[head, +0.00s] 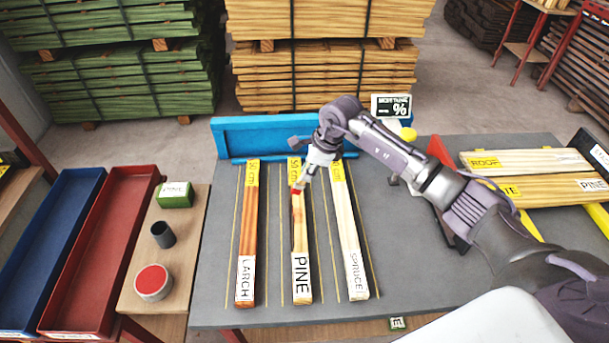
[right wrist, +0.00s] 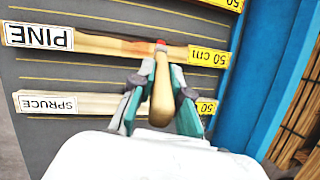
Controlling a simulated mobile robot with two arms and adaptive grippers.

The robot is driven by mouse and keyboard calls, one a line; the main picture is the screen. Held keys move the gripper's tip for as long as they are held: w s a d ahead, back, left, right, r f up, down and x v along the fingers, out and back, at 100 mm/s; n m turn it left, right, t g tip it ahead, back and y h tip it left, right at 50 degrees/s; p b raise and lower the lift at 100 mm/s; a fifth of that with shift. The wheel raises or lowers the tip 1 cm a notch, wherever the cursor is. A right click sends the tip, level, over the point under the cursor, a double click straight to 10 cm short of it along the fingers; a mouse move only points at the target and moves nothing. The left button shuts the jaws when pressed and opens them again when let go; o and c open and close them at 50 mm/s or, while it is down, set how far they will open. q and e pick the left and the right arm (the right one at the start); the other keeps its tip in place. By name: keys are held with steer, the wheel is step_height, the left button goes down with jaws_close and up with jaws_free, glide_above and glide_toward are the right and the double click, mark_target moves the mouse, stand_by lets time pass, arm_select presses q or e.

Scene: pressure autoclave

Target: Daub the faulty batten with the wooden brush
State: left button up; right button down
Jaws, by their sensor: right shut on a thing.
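Three labelled battens lie side by side on the grey table: larch (head: 246,225), pine (head: 300,225) and spruce (head: 346,225). The pine one has a darker reddish-brown stretch, also seen in the right wrist view (right wrist: 130,46). My right gripper (head: 312,168) is shut on the wooden brush (right wrist: 161,90), holding it by its handle. The brush's red tip (right wrist: 160,43) is at the pine batten near its yellow 50 cm label; I cannot tell whether it touches. My left gripper is not in view.
A round pot with red content (head: 153,281), a dark cup (head: 163,235) and a green block (head: 175,195) stand on a wooden board at left. Red (head: 78,290) and blue (head: 20,310) trays lie beyond. A blue stop (head: 235,138) edges the table's back.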

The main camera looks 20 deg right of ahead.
steer(key=shift+w+d+r+p, duration=0.1)
steer(key=shift+w+r+p, duration=0.15)
steer(key=shift+r, duration=0.55)
steer(key=shift+s+a+r, duration=0.2)
steer(key=shift+s+r, duration=0.05)
steer(key=shift+r, duration=0.3)
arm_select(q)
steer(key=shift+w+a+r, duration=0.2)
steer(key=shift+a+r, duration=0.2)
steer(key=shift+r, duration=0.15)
arm_select(e)
steer(key=shift+w+d+f, duration=0.1)
steer(key=shift+d+f, duration=0.05)
steer(key=shift+f+b, duration=0.55)
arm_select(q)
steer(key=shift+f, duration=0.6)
arm_select(e)
steer(key=shift+r, duration=0.1)
